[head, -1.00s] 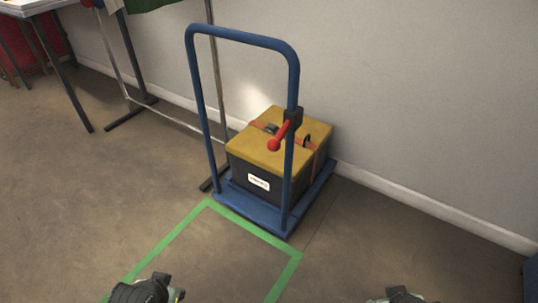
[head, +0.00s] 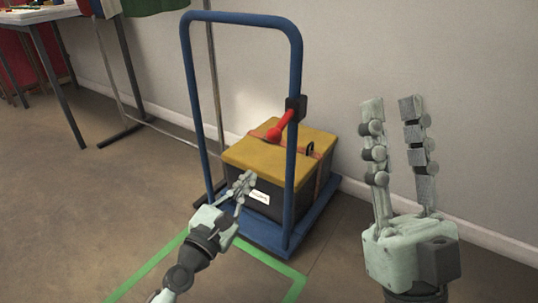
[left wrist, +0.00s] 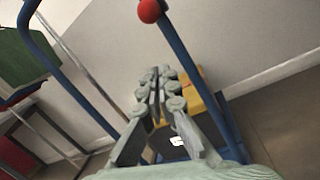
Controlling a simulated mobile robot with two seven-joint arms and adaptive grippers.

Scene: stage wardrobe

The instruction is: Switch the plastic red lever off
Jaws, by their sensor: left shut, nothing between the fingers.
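The red lever (head: 282,125) has a ball end and is fixed by a black bracket (head: 296,106) to the right post of a blue cart handle (head: 241,17). It slants down and left from the bracket. Its red ball shows at the top of the left wrist view (left wrist: 149,11). My left gripper (head: 245,180) is shut and empty, in front of the cart, below and left of the lever and apart from it. Its closed fingertips (left wrist: 161,74) lie below the ball in the left wrist view. My right gripper (head: 392,104) is raised, open and empty, right of the lever.
A dark box with a yellow lid (head: 262,152) and an orange strap sits on the blue cart. Green tape (head: 160,259) marks the floor in front. A wall (head: 350,60) stands behind. A table (head: 45,12) and a metal rack stand at the left.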

